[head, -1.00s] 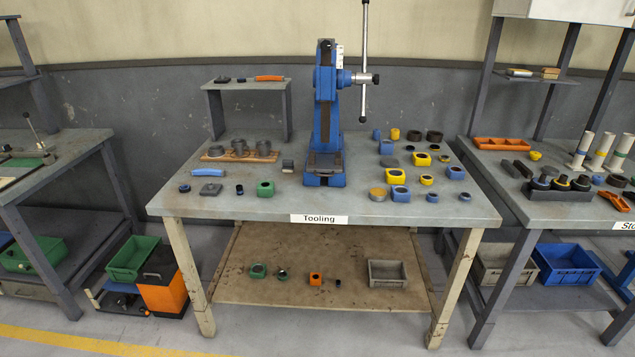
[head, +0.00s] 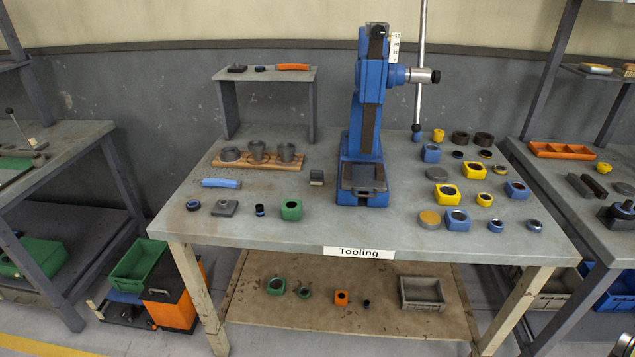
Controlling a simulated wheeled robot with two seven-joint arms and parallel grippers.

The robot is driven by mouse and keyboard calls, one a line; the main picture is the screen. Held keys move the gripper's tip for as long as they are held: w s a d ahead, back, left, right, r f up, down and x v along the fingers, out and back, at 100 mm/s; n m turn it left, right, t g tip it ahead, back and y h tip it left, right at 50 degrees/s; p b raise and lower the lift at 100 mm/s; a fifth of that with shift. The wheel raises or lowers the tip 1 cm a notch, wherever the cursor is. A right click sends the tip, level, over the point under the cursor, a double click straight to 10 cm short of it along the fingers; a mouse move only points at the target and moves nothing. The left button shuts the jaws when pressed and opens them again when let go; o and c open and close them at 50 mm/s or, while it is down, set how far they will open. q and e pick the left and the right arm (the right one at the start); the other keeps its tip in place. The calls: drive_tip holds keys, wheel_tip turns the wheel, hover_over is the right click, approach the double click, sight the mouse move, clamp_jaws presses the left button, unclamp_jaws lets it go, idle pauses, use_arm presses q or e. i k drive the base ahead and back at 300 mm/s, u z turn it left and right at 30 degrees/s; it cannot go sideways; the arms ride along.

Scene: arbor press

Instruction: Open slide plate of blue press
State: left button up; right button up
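The blue press (head: 370,110) stands upright at the back middle of the table labelled Tooling. A long metal lever with a dark knob hangs on its right side. A dark grey slide plate (head: 364,178) lies on the press base, below the ram, and no part seems to lie on it. From this angle I cannot tell how far the plate is slid. Neither of my grippers can be made out. A small shiny metal piece shows at the bottom right corner, and I cannot tell what it is.
A wooden rack (head: 262,161) with grey cups and a small raised shelf (head: 265,74) are on the left. The strip before the press is clear.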

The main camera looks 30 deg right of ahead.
sight(363, 177)
drive_tip(key=z, duration=0.4)
drive_tip(key=i, duration=1.1)
drive_tip(key=z, duration=0.8)
